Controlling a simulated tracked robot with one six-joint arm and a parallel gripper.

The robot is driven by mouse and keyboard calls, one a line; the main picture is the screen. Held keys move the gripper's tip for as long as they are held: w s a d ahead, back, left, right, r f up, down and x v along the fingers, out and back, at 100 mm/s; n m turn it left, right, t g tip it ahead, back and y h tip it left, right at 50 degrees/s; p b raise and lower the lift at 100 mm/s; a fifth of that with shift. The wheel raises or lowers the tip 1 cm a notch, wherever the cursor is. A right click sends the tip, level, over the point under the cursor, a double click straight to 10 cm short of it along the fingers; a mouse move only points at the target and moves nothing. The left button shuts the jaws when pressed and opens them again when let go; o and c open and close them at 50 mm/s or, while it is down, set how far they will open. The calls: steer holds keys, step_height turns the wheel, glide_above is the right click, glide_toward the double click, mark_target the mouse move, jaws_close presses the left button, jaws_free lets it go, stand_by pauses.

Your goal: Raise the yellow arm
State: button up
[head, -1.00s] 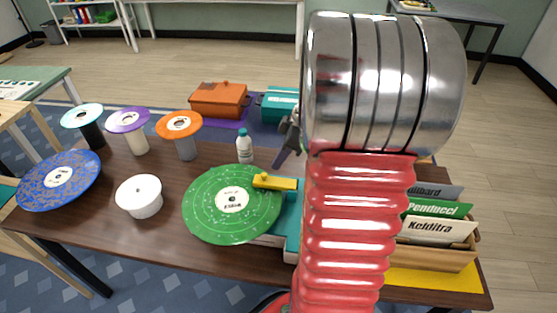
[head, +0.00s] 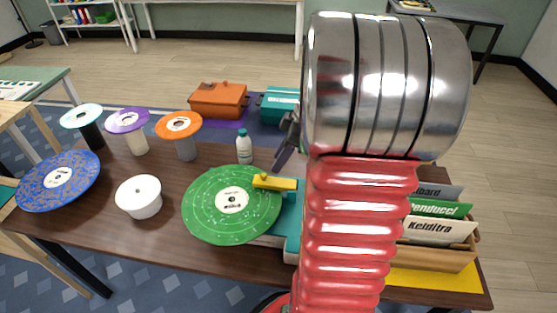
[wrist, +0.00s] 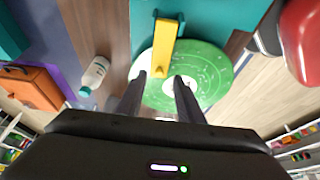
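The yellow arm (head: 274,182) lies low across the right edge of a green record (head: 215,220), on a teal turntable (head: 290,222). In the wrist view the yellow arm (wrist: 160,48) runs from the teal body out over the green record (wrist: 212,62). My gripper (wrist: 160,78) is open and empty, its two dark fingers pointing toward the record, one on each side of the arm's line. I cannot tell its height above the arm. In the head view my gripper (head: 286,145) shows only partly, behind my red and silver arm, above and behind the yellow arm.
A white bottle (head: 244,147) stands behind the record. A white cylinder (head: 139,196), a blue record (head: 58,178) and several disc-topped stands are to the left. A record crate (head: 440,258) is at the right. An orange box (head: 218,99) stands at the back.

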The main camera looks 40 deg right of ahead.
steer(key=v, duration=1.2)
steer(key=shift+r, duration=0.25)
steer(key=shift+c, duration=0.2)
steer(key=s+a+m+h, duration=0.1)
steer(key=s+a+m, duration=0.1)
steer(key=a, duration=0.8)
steer(key=s+a+f+m+t, duration=0.1)
steer(key=s+a+m, duration=0.1)
steer(key=a, duration=0.8)
steer(key=s+a+m+t+h, duration=0.1)
steer(key=s+a+m, duration=0.1)
steer(key=a, duration=0.8)
steer(key=shift+a+f+m+h, duration=0.3)
steer(key=shift+a+m, duration=0.1)
steer(key=shift+m, duration=0.4)
